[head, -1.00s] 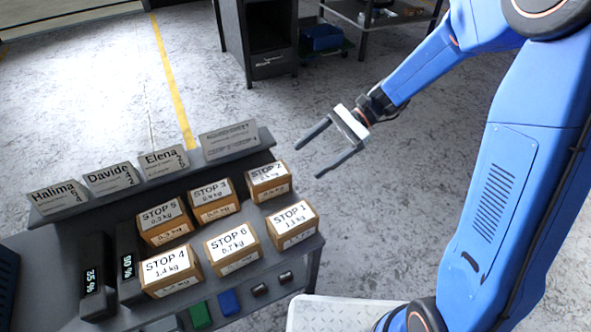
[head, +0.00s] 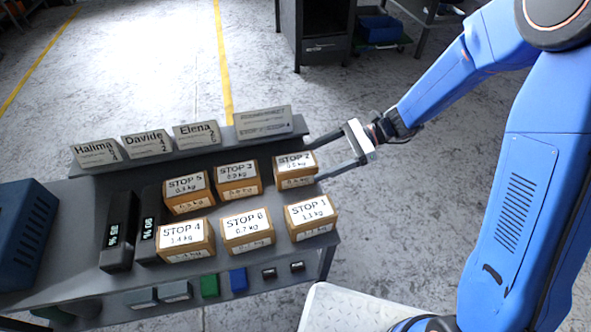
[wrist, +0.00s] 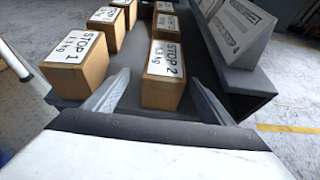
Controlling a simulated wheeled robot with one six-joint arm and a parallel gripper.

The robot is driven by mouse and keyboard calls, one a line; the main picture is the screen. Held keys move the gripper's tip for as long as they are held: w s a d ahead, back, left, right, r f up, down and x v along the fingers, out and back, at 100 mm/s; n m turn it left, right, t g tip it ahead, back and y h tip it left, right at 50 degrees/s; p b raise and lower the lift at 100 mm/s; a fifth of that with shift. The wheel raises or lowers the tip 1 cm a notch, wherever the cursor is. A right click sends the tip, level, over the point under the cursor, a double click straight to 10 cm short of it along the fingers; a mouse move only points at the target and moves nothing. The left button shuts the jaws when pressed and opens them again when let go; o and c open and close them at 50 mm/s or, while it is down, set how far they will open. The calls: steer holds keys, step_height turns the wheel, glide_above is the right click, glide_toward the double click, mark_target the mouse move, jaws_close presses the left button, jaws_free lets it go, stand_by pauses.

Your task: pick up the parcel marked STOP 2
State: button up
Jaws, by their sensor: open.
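The STOP 2 parcel (head: 295,170) is a small brown box with a white label, at the right end of the back row on the grey bench. It also shows in the wrist view (wrist: 163,86), straight ahead between the two fingers. My gripper (head: 318,162) is open and comes in from the right. In the wrist view its fingers (wrist: 158,98) reach toward the parcel's two sides; whether they touch it I cannot tell. The parcel still rests on the bench.
STOP 1 (head: 311,216) stands in front of STOP 2, and STOP 3 (head: 238,179) is to its left. Name cards and a sign (head: 263,122) stand on the raised back ledge.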

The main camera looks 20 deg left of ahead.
mark_target(295, 169)
steer(key=shift+w+x, duration=0.15)
steer(key=shift+x, duration=1.75)
steer(key=shift+w+x, duration=0.1)
steer(key=shift+x, duration=1.8)
steer(key=shift+a, duration=0.15)
steer(key=c, duration=1.6)
